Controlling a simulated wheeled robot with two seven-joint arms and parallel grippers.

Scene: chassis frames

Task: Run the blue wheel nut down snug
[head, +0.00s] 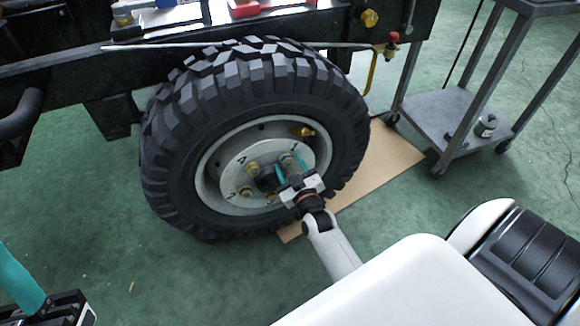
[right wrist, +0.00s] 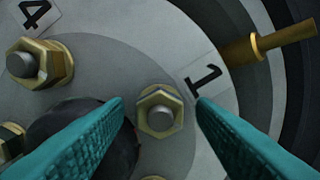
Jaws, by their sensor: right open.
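The wheel hub plate (head: 235,165) faces me with brass-coloured hex nuts on studs. No nut looks clearly blue. The nut beside label 1 (right wrist: 160,112) sits on its stud in the right wrist view. My right gripper (head: 289,168) is open at the hub; in the right wrist view its teal fingertips (right wrist: 160,104) lie either side of that nut, without visible contact. I cannot tell how far in front they are. The nut beside label 4 (right wrist: 40,63) is at upper left. Part of my left gripper (head: 62,308) shows at the lower left; its opening is unclear.
The large black tyre (head: 180,125) surrounds the hub, and a brass valve stem (right wrist: 270,40) juts out at upper right. A cardboard sheet (head: 385,160) lies under the wheel. A grey cart (head: 440,105) stands right. A long rod (head: 240,46) crosses above the tyre.

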